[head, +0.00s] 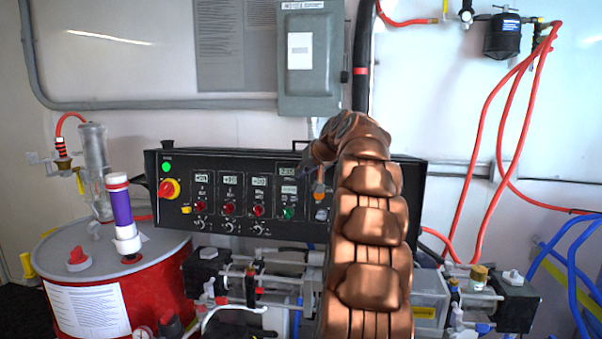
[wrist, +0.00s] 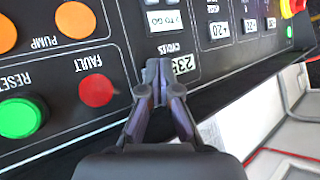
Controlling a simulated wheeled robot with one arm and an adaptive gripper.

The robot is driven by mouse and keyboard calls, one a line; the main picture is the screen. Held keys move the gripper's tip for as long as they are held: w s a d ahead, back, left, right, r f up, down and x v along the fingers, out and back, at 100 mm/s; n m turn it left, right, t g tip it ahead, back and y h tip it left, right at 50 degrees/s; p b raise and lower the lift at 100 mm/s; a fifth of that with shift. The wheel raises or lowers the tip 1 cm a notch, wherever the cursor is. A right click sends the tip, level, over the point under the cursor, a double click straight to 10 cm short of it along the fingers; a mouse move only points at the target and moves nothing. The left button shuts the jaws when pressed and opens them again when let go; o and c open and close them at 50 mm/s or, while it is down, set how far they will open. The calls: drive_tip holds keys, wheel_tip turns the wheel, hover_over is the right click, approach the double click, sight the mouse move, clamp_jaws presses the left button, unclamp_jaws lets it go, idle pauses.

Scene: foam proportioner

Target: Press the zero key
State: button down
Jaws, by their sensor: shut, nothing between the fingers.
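The black control panel (head: 152,205) stands behind my arm in the head view, with displays, red knobs and small switches on its face. In the wrist view the panel (wrist: 185,42) appears upside down. My gripper (wrist: 158,70) is shut and empty, its tips over the panel close to the CYCLES display (wrist: 184,64). I cannot tell whether the tips touch the panel. No key marked zero can be made out; the fingers hide a small patch beside the display. In the head view my arm covers the panel's right part.
In the wrist view a red FAULT button (wrist: 97,90), a green RESET button (wrist: 20,117) and orange PUMP buttons (wrist: 75,20) lie left of the tips. In the head view a red drum (head: 155,290) stands at left and pipework (head: 275,280) runs below the panel.

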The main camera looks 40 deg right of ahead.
drive_tip(key=shift+d+f, duration=0.1)
drive_tip(key=shift+f, duration=0.2)
idle(0.4)
drive_tip(key=shift+s+f+b, duration=0.1)
drive_tip(key=shift+f+b, duration=0.2)
drive_tip(key=shift+b, duration=0.15)
drive_tip(key=shift+s+a, duration=0.15)
drive_tip(key=shift+a, duration=0.05)
drive_tip(key=shift+a+r, duration=0.2)
drive_tip(key=s+a+b, duration=0.1)
drive_tip(key=a, duration=0.1)
drive_tip(key=s+a+r+b, duration=0.1)
drive_tip(key=a, duration=0.1)
drive_tip(key=shift+s, duration=0.4)
idle(0.6)
